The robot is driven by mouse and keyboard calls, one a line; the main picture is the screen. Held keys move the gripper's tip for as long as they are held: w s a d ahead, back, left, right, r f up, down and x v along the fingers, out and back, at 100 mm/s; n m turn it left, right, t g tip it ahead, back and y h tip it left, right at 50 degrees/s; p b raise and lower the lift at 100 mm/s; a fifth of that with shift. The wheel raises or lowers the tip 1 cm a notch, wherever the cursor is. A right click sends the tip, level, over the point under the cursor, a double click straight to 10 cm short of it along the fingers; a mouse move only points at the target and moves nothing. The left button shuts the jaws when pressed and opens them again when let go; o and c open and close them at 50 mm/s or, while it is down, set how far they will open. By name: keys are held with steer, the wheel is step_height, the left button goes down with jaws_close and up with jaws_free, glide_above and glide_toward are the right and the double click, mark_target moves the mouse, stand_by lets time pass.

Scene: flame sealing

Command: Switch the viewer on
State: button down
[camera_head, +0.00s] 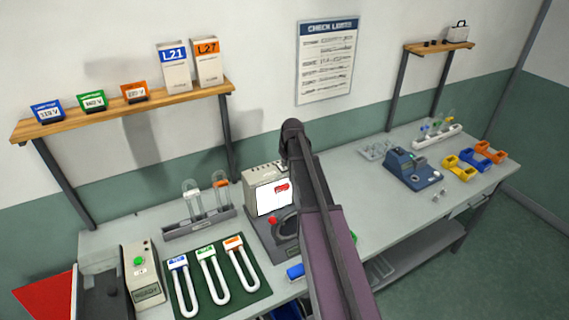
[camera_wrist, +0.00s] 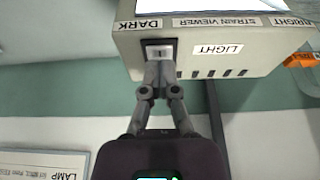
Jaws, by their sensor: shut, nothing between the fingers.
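The strain viewer (camera_head: 252,187) is a beige box on the bench, partly hidden behind my arm in the head view. Its front panel (camera_head: 268,199) looks plain bright white, with a small red item in front of it. In the wrist view the viewer's top (camera_wrist: 266,48) appears upside down, with labels reading DARK, STRAIN VIEWER, BRIGHT and LIGHT. A rocker switch (camera_wrist: 160,47) in a dark frame sits beside the LIGHT label. My gripper (camera_wrist: 158,67) is shut and empty, its tips at the switch's edge and seemingly touching it. The tips partly cover the switch.
A rack with upright tubes (camera_head: 200,224) stands left of the viewer. A green mat (camera_head: 236,290) with several white U-shaped tubes lies in front. A wooden shelf (camera_head: 130,108) hangs above on the left. A blue device (camera_head: 410,170) stands farther right.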

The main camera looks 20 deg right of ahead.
steer(key=shift+r, duration=0.35)
stand_by(0.3)
steer(key=p+v, duration=0.2)
steer(key=p, duration=0.1)
steer(key=p+v, duration=0.1)
steer(key=v, duration=0.1)
steer(key=shift+w+a+r+p, duration=0.1)
steer(key=shift+w+r+p, duration=0.15)
steer(key=shift+w+p, duration=0.1)
steer(key=s+p+v, duration=0.2)
steer(key=p+v, duration=0.6)
steer(key=v, duration=0.1)
steer(key=shift+f, duration=0.2)
steer(key=shift+f, duration=0.1)
stand_by(0.5)
